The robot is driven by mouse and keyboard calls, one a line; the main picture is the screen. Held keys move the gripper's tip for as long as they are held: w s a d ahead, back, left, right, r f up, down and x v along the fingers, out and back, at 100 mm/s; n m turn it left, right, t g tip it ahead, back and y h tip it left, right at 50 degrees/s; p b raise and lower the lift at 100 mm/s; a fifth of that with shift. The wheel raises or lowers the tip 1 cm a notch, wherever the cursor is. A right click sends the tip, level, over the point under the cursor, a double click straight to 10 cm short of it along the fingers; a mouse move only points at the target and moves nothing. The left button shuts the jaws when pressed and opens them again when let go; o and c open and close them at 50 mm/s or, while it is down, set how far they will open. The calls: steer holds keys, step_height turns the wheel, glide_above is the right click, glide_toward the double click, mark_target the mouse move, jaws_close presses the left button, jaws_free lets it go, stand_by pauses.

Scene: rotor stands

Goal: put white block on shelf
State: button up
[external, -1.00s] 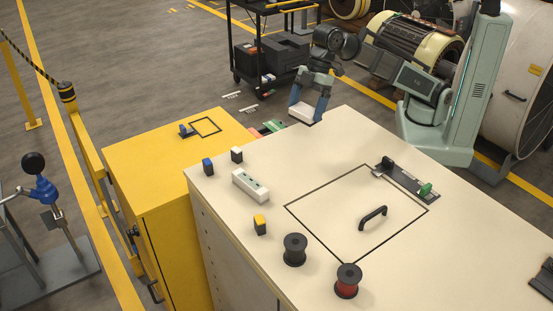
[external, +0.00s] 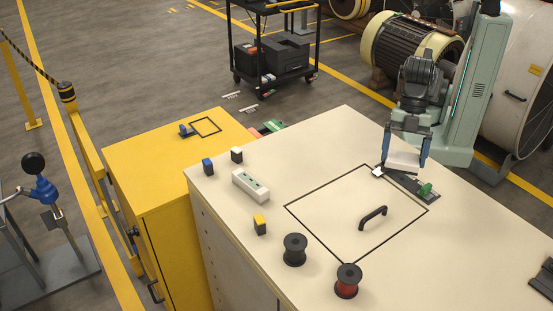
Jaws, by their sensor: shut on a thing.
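My gripper (external: 405,160) is at the right back of the cream table. It is shut on a white block (external: 403,163), a flat light piece held between its two blue fingers. The block appears to be above a dark strip (external: 408,184) with a green part on it; I cannot tell the exact height. Block and gripper hide the strip's back end. A black trolley (external: 285,9) with levels stands on the floor behind; I cannot tell whether it is the task's shelf. A smaller white-topped block (external: 237,155) stands at the table's left.
The cream table (external: 330,140) carries a square outline, a black handle (external: 373,217), two spools (external: 294,249), a socket strip (external: 250,186), a blue block (external: 208,167) and a yellow block (external: 260,224). A yellow cabinet (external: 150,170) adjoins on the left. The table's back middle is clear.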

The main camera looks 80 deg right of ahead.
steer(key=n, duration=0.1)
glide_above(419, 223)
steer(key=d, duration=0.2)
steer(key=shift+g, duration=0.3)
steer(key=shift+f, duration=7.55)
steer(key=shift+f, duration=0.15)
steer(key=o, duration=0.8)
steer(key=v, duration=1.2)
